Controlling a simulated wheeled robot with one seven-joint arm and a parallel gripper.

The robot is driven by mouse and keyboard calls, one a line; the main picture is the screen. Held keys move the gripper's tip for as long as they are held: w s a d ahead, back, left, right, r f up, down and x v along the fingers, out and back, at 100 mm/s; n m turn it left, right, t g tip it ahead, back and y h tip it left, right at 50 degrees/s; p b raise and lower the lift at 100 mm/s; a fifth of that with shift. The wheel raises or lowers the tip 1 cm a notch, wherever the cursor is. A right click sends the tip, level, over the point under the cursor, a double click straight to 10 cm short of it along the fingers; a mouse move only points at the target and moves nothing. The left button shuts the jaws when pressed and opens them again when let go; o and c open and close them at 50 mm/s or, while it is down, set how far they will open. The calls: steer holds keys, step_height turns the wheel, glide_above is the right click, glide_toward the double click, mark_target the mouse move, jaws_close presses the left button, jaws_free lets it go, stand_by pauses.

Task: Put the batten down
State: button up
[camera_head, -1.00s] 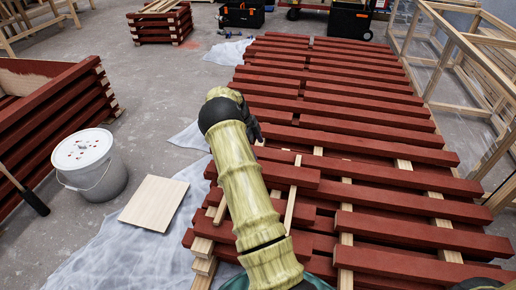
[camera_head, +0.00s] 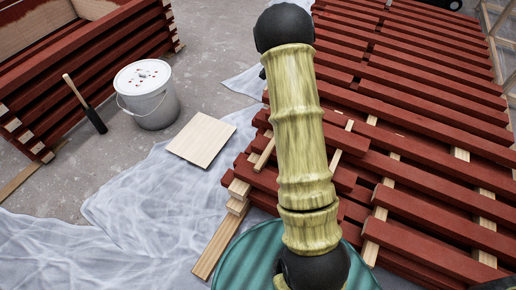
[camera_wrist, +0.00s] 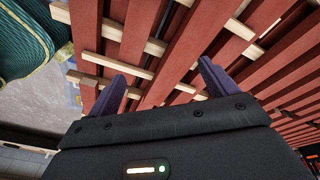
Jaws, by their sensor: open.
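Red-painted battens (camera_head: 430,217) lie side by side in a layered stack across the right of the head view, on pale wooden strips (camera_head: 375,225). The wrist view shows red battens (camera_wrist: 190,50) and pale crosspieces (camera_wrist: 118,65) beneath my gripper. My gripper (camera_wrist: 163,85) is open over the stack, its two dark fingers well apart. I see no batten held between them. In the head view my arm hides the gripper. I cannot tell which batten was handled or whether the fingertips touch the stack.
A white lidded bucket (camera_head: 150,105), a pale square board (camera_head: 201,138) and a dark-headed tool with a wooden handle (camera_head: 95,119) are at the left. Crumpled translucent sheeting (camera_head: 130,215) covers the floor there. A stacked red timber box (camera_head: 90,70) stands at the upper left.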

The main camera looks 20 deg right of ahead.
steer(key=s+a+r+n+t+y, duration=0.1)
steer(key=s+a+r+n, duration=0.3)
steer(key=s+a+n, duration=0.6)
steer(key=s+a+r+n+t+y, duration=0.1)
steer(key=s+a+r+n+t, duration=0.2)
steer(key=s+a+n, duration=0.7)
steer(key=shift+s+a+r+n, duration=0.35)
steer(key=shift+s+a, duration=0.2)
steer(key=shift+a, duration=0.55)
steer(key=shift+r, duration=0.15)
steer(key=w+p+v, duration=0.3)
steer(key=p+v, duration=1.2)
steer(key=p, duration=0.1)
steer(key=w+r+p+v, duration=0.1)
steer(key=w+p+v, duration=0.3)
steer(key=p+v, duration=1.2)
steer(key=w+r+p+v, duration=0.1)
steer(key=w+p+v, duration=0.2)
steer(key=p+v, duration=1.2)
steer(key=shift+w+r+p, duration=0.15)
steer(key=shift+r+p, duration=0.25)
steer(key=shift+p, duration=0.05)
steer(key=shift+c, duration=0.5)
